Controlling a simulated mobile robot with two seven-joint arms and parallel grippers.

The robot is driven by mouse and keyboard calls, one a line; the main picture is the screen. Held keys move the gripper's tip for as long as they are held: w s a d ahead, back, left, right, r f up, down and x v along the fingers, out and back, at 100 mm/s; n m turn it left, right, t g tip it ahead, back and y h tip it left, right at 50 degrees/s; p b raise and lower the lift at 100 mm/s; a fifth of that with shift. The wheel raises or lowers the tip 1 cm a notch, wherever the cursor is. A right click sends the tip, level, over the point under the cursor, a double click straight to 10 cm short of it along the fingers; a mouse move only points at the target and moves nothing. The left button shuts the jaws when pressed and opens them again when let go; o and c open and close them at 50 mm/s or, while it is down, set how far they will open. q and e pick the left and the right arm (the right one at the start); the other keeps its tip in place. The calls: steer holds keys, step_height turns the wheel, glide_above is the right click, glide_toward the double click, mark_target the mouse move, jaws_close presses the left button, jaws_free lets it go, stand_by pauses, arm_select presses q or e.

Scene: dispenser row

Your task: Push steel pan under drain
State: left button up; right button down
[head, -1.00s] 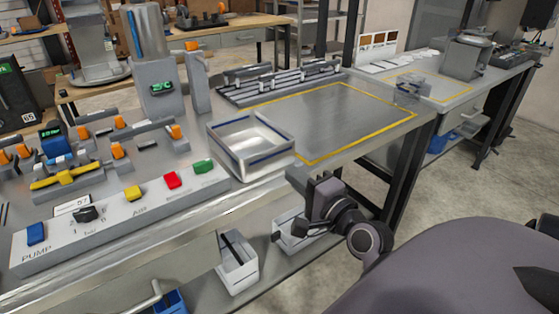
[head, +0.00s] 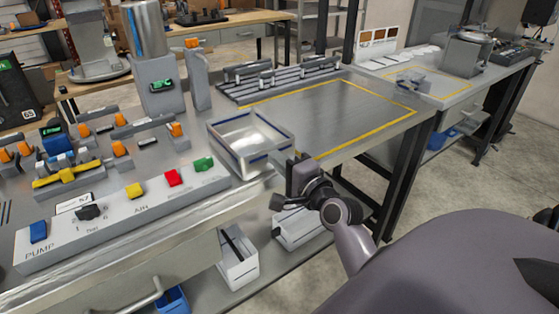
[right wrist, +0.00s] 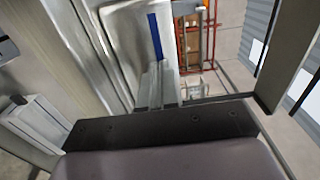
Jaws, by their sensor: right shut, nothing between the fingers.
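The open square steel pan (head: 226,148), with blue strips on its walls, sits flat on the steel bench near the front edge, right of the button panel. It shows again at the top of the right wrist view (right wrist: 128,45). My right gripper (head: 284,164) is shut and empty at the pan's right front side. Its fingers (right wrist: 157,84) point at the pan wall; I cannot tell whether they touch it. No drain opening is clearly visible. My left gripper is out of view.
The button panel (head: 130,205) lies left of the pan along the front edge. A grey post (head: 196,80) stands behind the pan. A slotted rack (head: 280,78) is at the back. The yellow-outlined area (head: 345,115) on the right is clear.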

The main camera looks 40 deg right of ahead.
mark_target(262, 147)
steer(key=w, duration=0.4)
steer(key=w+p, duration=0.1)
steer(key=w, duration=0.2)
steer(key=shift+d, duration=0.25)
steer(key=shift+s, duration=0.15)
